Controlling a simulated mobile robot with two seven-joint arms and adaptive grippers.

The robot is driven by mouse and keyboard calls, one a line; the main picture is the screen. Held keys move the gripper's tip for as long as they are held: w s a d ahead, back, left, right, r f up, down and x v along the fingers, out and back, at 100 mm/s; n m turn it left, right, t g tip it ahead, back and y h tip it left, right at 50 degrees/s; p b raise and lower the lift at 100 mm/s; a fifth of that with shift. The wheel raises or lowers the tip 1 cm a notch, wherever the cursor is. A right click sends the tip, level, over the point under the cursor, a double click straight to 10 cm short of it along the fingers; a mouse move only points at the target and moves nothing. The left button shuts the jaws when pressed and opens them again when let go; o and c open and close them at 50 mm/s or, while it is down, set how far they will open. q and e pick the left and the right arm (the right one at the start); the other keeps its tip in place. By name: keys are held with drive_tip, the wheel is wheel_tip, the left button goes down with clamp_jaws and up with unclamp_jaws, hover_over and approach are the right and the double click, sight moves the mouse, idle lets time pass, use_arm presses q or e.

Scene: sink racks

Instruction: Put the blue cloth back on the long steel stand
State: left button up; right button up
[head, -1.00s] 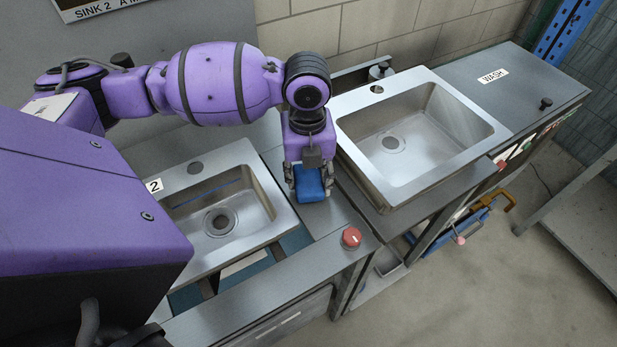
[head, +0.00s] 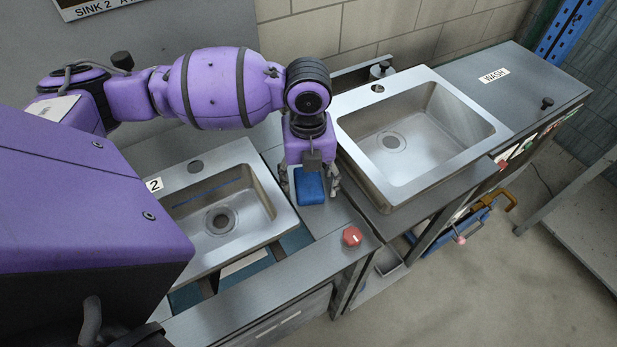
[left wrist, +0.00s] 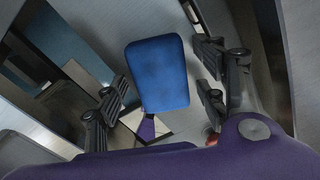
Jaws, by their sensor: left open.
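The blue cloth (head: 311,187) is a small, folded-looking rectangular block on or just above the grey steel strip (head: 328,218) between the two sinks. I cannot tell for sure whether this strip is the long steel stand. My left gripper (head: 309,184) points down over the cloth, open, with one finger on each side of it. In the left wrist view the cloth (left wrist: 158,73) lies between the spread fingers (left wrist: 162,88), with gaps showing on both sides. My right gripper is not in view.
A sink marked 2 (head: 262,197) lies left of the strip, and a raised sink (head: 365,150) stands close on the right. A red knob (head: 352,237) sits at the strip's front end. A WASH counter (head: 520,80) is at the far right.

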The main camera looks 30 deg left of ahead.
sight(308, 180)
use_arm(q)
wheel_tip(308, 180, up, 12)
drive_tip(key=shift+p, duration=0.45)
